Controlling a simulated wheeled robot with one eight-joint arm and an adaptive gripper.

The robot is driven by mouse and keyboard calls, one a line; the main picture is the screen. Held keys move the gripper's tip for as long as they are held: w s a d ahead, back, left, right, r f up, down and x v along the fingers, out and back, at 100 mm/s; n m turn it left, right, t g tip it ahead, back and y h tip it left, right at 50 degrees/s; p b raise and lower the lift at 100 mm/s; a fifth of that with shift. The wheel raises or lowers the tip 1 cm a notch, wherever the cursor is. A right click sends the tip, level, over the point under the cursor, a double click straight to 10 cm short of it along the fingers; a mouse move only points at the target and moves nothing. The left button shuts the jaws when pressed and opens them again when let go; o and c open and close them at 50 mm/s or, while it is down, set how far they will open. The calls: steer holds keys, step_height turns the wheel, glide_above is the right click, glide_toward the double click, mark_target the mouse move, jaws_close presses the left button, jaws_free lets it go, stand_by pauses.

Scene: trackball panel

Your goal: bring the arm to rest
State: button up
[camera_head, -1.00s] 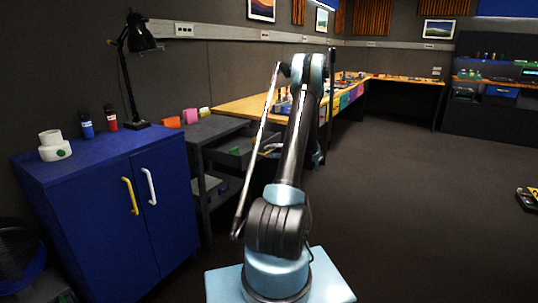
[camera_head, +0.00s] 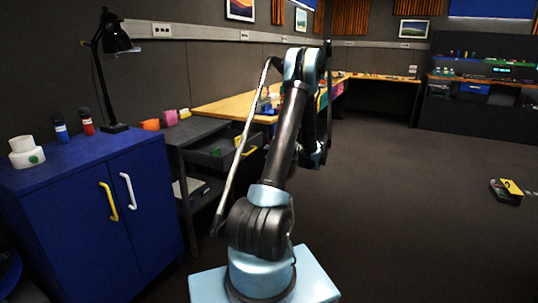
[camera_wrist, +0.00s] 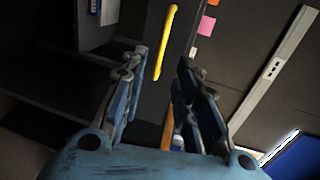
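My arm (camera_head: 284,140) stands raised and bent in the middle of the head view, above its pale blue base block (camera_head: 308,285). My gripper (camera_wrist: 160,64) shows in the wrist view with its two blue-grey fingers apart and nothing held between them. A yellow bar (camera_wrist: 165,42) appears beyond the gap between the fingers, apart from them. In the head view the gripper is largely hidden behind the arm.
A blue cabinet (camera_head: 90,215) stands at left, with a black lamp (camera_head: 115,40), bottles and a white container on top. A dark drawer unit (camera_head: 185,165) has an open drawer. A black-and-yellow object (camera_head: 507,192) lies on the floor at right. Open floor (camera_head: 410,220) lies between.

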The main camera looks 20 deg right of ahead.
steer(key=shift+a, duration=0.1)
steer(key=s+a+r+n+g+h, duration=0.1)
steer(key=s+a+r+g, duration=0.1)
steer(key=a+r, duration=0.35)
steer(key=s+a+r+n+g, duration=0.1)
steer(key=s+a+r+g, duration=0.1)
steer(key=a, duration=0.6)
steer(key=s+a+r+n+g+h, duration=0.2)
steer(key=s+a+r+g+h, duration=0.15)
steer(key=s+a, duration=0.9)
steer(key=s+a+f+n+g+h, duration=0.1)
steer(key=s+a+n, duration=0.1)
steer(key=s, duration=0.6)
steer(key=s+a+f+n+h, duration=0.1)
steer(key=s+a+h, duration=0.1)
steer(key=s, duration=0.6)
steer(key=s+d+f+n+h, duration=0.1)
steer(key=s+f, duration=0.1)
steer(key=s, duration=0.4)
steer(key=s+d+f+n+h, duration=0.1)
steer(key=s+f+h, duration=0.1)
steer(key=s, duration=0.5)
steer(key=shift+s+d+f+n+g, duration=0.25)
steer(key=shift+f+g, duration=0.2)
steer(key=shift+f, duration=0.4)
